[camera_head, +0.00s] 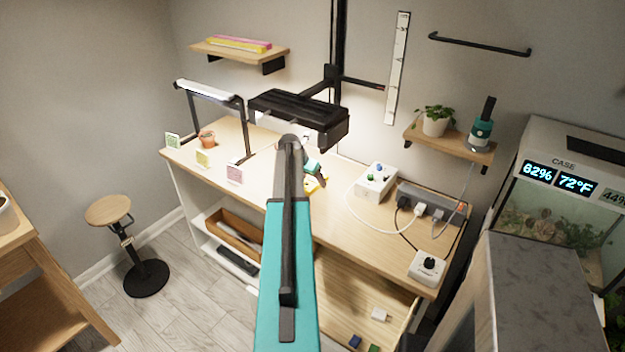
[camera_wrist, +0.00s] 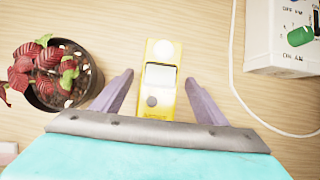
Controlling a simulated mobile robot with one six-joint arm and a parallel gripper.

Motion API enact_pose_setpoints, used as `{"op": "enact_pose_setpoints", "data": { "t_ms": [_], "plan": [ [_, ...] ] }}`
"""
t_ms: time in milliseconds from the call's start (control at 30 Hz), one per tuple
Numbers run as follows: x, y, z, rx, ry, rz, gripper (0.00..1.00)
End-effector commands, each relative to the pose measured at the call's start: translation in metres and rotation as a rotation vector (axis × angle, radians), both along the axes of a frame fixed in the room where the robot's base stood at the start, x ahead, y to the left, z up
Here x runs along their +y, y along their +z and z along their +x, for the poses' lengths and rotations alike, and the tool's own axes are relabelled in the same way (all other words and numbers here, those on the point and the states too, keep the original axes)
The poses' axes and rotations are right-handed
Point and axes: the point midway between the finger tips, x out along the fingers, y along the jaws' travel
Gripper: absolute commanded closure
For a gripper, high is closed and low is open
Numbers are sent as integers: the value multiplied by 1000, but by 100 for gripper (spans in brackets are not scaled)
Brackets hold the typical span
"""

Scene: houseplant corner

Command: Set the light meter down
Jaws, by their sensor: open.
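The yellow light meter (camera_wrist: 158,52), with a white round sensor and a pale screen, lies face up on the wooden desk in the wrist view. My gripper (camera_wrist: 159,82) is open, with one finger on each side of the meter's lower half and a visible gap on both sides. In the head view a small yellow part of the meter (camera_head: 311,187) shows beside my gripper (camera_head: 315,170) on the desk (camera_head: 360,222); my arm hides much of this spot.
A red-leaved potted plant (camera_wrist: 62,75) stands close left of the gripper. A white control box (camera_wrist: 275,50) and its cable (camera_wrist: 240,95) lie to the right. A black hood (camera_head: 298,112) hangs above the desk. The desk's right drawer (camera_head: 365,310) is open.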

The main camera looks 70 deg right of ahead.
Motion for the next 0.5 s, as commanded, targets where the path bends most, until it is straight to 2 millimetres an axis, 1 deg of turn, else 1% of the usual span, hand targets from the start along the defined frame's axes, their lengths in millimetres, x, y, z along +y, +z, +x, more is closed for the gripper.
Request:
{"op": "enact_pose_setpoints", "data": {
  "t_ms": [33, 400, 433, 500],
  "plan": [
    [2, 6, 1, 0, 0, 0, 33],
    [23, 43, 6, -1, 0, 0, 33],
    [26, 44, 7, 0, 1, 0, 33],
    [36, 40, 9, 1, 2, 1, 33]
  ]
}}
